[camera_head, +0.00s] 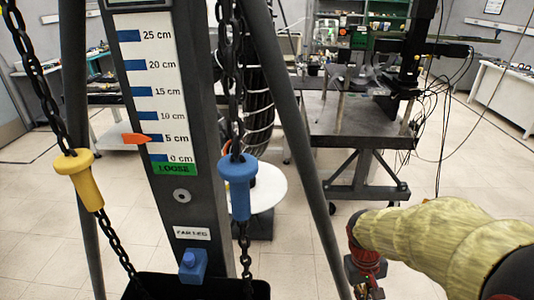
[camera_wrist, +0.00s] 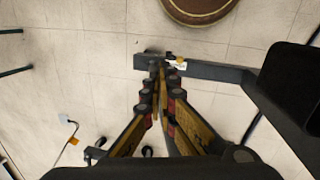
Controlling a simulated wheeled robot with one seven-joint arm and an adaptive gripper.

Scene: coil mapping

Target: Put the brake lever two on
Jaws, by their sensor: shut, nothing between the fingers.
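No part is clearly marked as brake lever two, and I cannot tell which part it is. A blue block with a knob (camera_head: 193,265) sits low on the dark column, under a small white label. My gripper (camera_head: 368,290) is at the bottom right of the head view, right of the frame's leg and partly cut off. In the wrist view my gripper (camera_wrist: 158,72) is shut and empty. Its fingertips overlap a dark grey bar (camera_wrist: 215,70) with a small white and orange label. I cannot tell whether they touch it.
The dark column (camera_head: 205,130) carries a centimetre scale (camera_head: 148,90) with an orange pointer (camera_head: 135,138) near 5 cm. A yellow handle (camera_head: 78,178) and a blue handle (camera_head: 238,185) hang on chains. A round brown object (camera_wrist: 198,8) and a dark block (camera_wrist: 290,85) show in the wrist view.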

